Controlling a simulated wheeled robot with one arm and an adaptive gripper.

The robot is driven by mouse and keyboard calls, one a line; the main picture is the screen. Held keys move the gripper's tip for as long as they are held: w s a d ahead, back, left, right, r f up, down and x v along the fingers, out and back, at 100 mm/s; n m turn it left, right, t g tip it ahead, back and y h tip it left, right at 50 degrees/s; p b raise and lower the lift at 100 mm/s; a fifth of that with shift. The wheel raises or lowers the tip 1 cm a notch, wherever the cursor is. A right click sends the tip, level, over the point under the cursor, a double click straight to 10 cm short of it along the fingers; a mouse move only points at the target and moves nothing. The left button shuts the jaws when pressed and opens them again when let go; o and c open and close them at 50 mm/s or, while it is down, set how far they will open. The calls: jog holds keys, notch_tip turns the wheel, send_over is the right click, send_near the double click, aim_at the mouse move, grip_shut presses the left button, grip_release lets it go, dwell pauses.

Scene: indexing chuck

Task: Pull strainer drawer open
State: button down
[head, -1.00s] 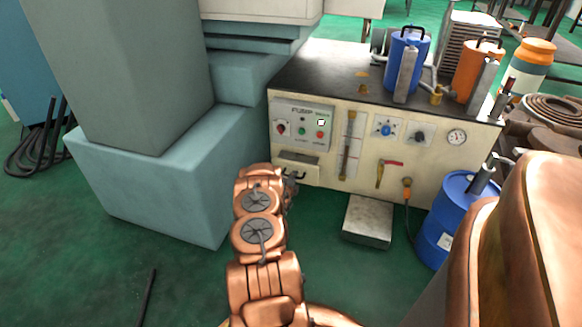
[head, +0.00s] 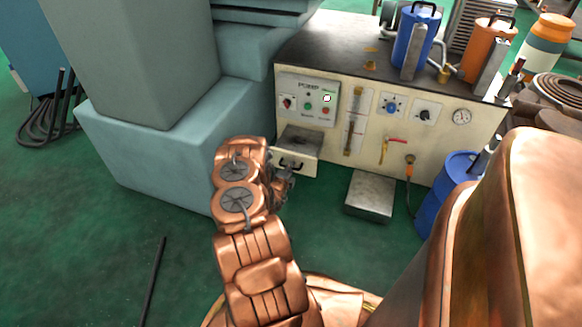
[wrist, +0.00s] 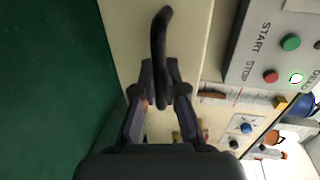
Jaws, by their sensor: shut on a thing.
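The strainer drawer (head: 309,163) is a cream-fronted drawer low on the left of the pump unit. In the head view it stands out from the cabinet face, and its dark open top shows. Its black bar handle (wrist: 160,50) runs up and down in the wrist view. My gripper (wrist: 165,92) is shut on the handle, with a finger on each side of it. In the head view my gripper (head: 284,178) is at the drawer front, partly hidden by my arm.
The cream pump cabinet (head: 440,138) carries buttons, a gauge and valves. A grey metal block (head: 370,195) sits on the floor right of the drawer, and a blue drum (head: 440,205) stands beyond it. A teal machine base (head: 150,150) is on the left.

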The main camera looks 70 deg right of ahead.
jog(key=c, duration=1.2)
grip_release()
jog(key=v, duration=1.2)
jog(key=shift+w, duration=0.1)
